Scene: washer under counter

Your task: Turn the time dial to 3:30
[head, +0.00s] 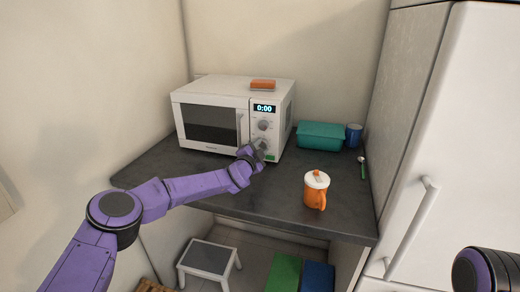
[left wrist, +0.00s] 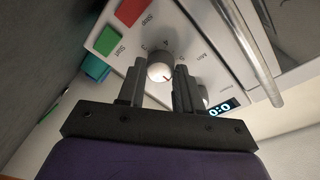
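The white microwave (head: 212,88) stands on the dark counter, its display (head: 264,108) reading 0:00. Its control panel has two round knobs. The upper knob (head: 264,125) is clear in the head view. The lower knob, mostly hidden there by my left gripper (head: 259,147), shows in the left wrist view as a pale dial (left wrist: 160,70) with numbers around it. My left gripper (left wrist: 159,82) is open, one finger on each side of this dial, with visible gaps. Contact cannot be told. My right gripper is out of view.
An orange lidded mug (head: 315,192), a teal container (head: 320,136), a blue cup (head: 354,135) and a spoon (head: 362,167) are right of the microwave. Red Stop (left wrist: 131,11) and green Start (left wrist: 106,41) buttons lie close to the fingers. The microwave door handle (left wrist: 252,52) is nearby.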

